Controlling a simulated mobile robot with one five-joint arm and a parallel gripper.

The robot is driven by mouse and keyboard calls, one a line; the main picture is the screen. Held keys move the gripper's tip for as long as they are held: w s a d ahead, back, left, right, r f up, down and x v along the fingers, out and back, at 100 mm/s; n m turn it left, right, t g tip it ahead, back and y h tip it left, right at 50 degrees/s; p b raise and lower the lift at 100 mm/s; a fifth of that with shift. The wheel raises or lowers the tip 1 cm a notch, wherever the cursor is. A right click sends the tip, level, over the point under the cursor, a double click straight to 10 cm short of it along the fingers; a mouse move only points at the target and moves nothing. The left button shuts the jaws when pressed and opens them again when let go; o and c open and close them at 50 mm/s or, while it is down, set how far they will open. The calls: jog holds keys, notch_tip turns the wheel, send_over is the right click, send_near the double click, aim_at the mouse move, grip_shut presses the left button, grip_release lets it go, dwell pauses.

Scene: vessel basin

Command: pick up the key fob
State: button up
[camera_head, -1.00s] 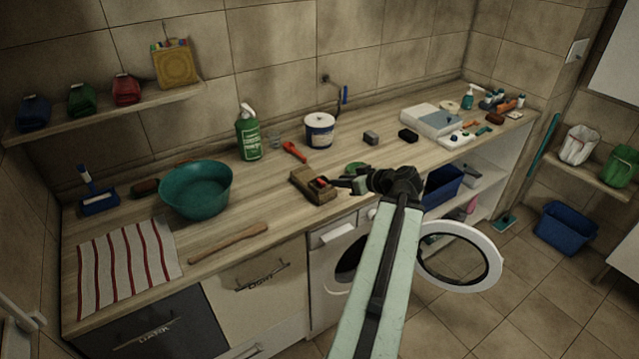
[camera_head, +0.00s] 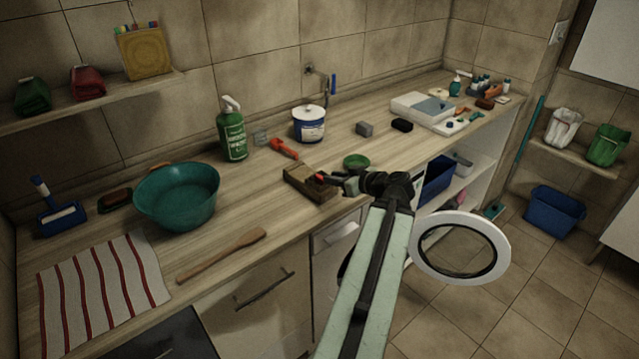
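My gripper (camera_head: 336,182) is at the right side of a small brown wooden tray (camera_head: 296,184) near the counter's front edge. A small red thing (camera_head: 320,177) shows at the fingertips, over the tray; it may be the key fob, but it is too small and partly covered to be sure. I cannot tell whether the fingers are closed on it or only beside it. The arm comes from the lower right and hides part of the counter edge.
A green bowl (camera_head: 356,162) stands just behind my gripper. The washer door (camera_head: 489,245) hangs open.

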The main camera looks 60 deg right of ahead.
aim_at(321, 177)
jog(key=shift+b+x, duration=0.35)
jog(key=shift+x, duration=0.8)
jog(key=shift+d+f, duration=0.15)
jog(key=shift+f, duration=0.15)
jog(key=b+x, duration=0.1)
jog(key=x, duration=0.1)
jog(key=b+x, duration=0.1)
jog(key=x, duration=0.1)
jog(key=shift+f+b, duration=0.35)
jog(key=shift+w, duration=0.25)
jog(key=shift+r, duration=0.1)
jog(key=shift+c, duration=0.3)
grip_shut()
